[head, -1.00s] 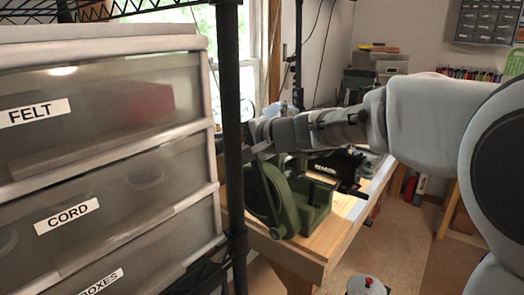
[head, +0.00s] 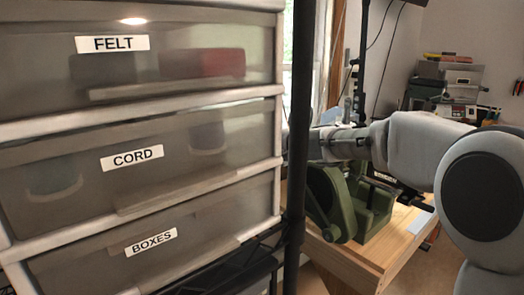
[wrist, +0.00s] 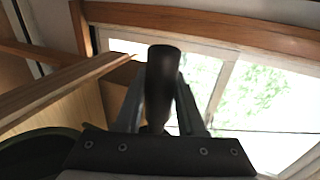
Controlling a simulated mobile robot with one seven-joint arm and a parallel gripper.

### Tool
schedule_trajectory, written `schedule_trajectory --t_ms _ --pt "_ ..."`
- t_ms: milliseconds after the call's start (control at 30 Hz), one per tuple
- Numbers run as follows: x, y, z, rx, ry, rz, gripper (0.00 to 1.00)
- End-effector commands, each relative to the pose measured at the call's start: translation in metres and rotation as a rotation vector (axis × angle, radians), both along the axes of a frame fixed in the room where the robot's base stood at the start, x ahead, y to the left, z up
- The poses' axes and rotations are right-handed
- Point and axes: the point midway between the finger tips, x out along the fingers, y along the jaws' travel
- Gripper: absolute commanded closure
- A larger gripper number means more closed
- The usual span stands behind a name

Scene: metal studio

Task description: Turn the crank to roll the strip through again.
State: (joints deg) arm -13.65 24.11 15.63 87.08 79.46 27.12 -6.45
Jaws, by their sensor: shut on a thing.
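A green rolling machine (head: 372,208) with a large round green wheel or guard (head: 326,204) stands on the wooden bench. In the wrist view, a dark cylindrical crank handle (wrist: 163,62) stands between the two fingers of my gripper (wrist: 160,100), which is shut on it. A dark green curved edge (wrist: 35,155), apparently the machine's wheel, shows at the lower left there. In the head view my arm reaches left behind the black post, which hides the gripper and handle. A pale flat piece (head: 420,223) lies on the bench beside the machine; I cannot tell if it is the strip.
A drawer unit (head: 140,125) labelled FELT, CORD and BOXES fills the left of the head view. A black rack post (head: 298,140) stands between it and the machine. The bench (head: 350,262) has bare wood at its front. A window (wrist: 265,95) is close behind the handle.

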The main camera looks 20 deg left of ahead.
Motion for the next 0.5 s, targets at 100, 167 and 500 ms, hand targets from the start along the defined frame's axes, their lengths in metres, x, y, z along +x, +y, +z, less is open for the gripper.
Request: schedule_trajectory --t_ms 100,167,500 --pt "0.001 0.02 -0.037 0.0 0.01 0.02 1.0" --pt "0.004 0.026 -0.05 -0.002 0.012 0.02 1.0" --pt "0.015 0.036 -0.077 -0.01 0.014 0.014 1.0"
